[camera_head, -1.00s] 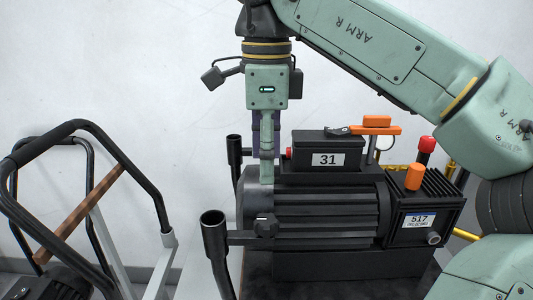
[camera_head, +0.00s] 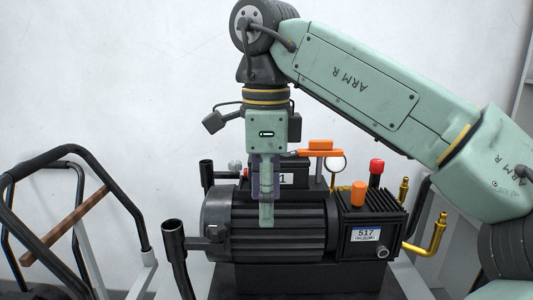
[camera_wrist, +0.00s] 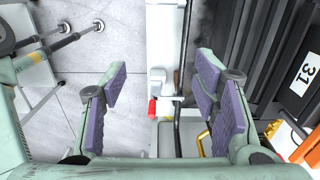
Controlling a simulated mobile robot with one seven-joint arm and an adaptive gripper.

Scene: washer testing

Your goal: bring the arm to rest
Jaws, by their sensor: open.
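My gripper (camera_head: 266,222) points down in the head view, in front of the dark ribbed motor of the pump unit (camera_head: 335,245). It partly covers the black box labelled 31 (camera_head: 287,179). In the wrist view my gripper (camera_wrist: 165,95) is open, its purple-padded fingers wide apart. Nothing is held between them. Below the gap I see floor, a red knob (camera_wrist: 153,110) and a dark bar. The labelled box (camera_wrist: 296,75) is to the right. My arm runs from the upper middle down to the right.
A black-handled trolley (camera_head: 125,205) with a brown bar stands at left. An upright black tube (camera_head: 173,240) stands at the motor's front left. Orange (camera_head: 358,193) and red (camera_head: 376,167) caps and a brass pipe (camera_head: 438,235) are at right. Clear white wall lies behind.

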